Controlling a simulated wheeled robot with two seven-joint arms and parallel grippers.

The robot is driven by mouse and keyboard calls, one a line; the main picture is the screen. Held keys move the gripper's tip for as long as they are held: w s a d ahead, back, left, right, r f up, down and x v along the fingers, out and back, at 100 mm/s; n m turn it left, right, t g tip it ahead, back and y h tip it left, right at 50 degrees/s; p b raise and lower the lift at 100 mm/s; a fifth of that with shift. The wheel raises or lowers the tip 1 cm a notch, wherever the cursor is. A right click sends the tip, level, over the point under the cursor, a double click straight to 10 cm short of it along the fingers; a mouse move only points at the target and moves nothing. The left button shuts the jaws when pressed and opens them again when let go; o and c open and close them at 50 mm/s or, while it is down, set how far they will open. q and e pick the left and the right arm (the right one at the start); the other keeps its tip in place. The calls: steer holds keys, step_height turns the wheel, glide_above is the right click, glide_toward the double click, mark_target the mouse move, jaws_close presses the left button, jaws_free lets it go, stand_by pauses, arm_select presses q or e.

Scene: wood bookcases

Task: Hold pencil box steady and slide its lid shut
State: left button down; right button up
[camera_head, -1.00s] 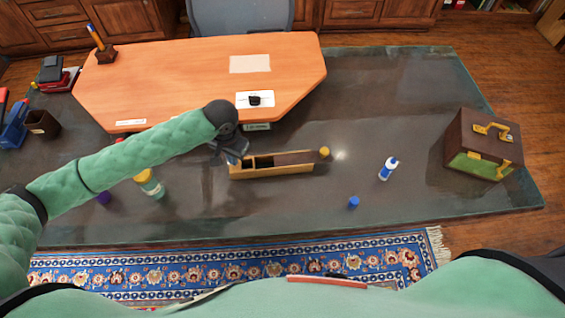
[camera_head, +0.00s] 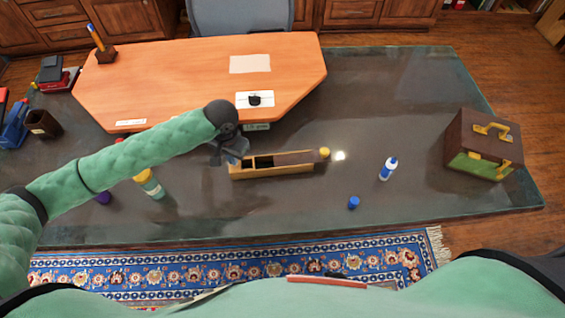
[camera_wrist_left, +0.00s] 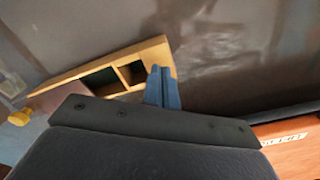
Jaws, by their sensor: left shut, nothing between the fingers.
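The wooden pencil box (camera_head: 270,172) lies lengthwise on the dark glass tabletop, and it also shows in the left wrist view (camera_wrist_left: 155,52). Its brownish lid (camera_head: 295,157) covers the right part and has a yellow knob (camera_head: 324,153) at its right end. The left part is uncovered and shows dark compartments. My left gripper (camera_head: 234,158) is shut and empty at the box's left end. In the left wrist view its blue fingers (camera_wrist_left: 162,88) are together beside the end wall; I cannot tell if they touch it. My right gripper is not in view.
A white bottle with a blue cap (camera_head: 388,168) and a small blue cap (camera_head: 353,202) stand to the right. A brown case (camera_head: 483,145) is farther right. A yellow-capped bottle (camera_head: 149,183) stands under my left arm. An orange wooden desk panel (camera_head: 200,80) is behind.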

arm_select(q)
steer(key=shift+f, duration=0.15)
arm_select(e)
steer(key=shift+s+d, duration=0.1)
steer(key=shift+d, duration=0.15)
arm_select(q)
steer(key=shift+f, duration=0.4)
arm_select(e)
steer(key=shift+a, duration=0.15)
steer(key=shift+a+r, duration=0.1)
arm_select(q)
steer(key=shift+f, duration=0.1)
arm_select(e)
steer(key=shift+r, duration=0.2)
arm_select(q)
steer(key=shift+f, duration=0.1)
stand_by(0.5)
steer(key=shift+s, duration=0.1)
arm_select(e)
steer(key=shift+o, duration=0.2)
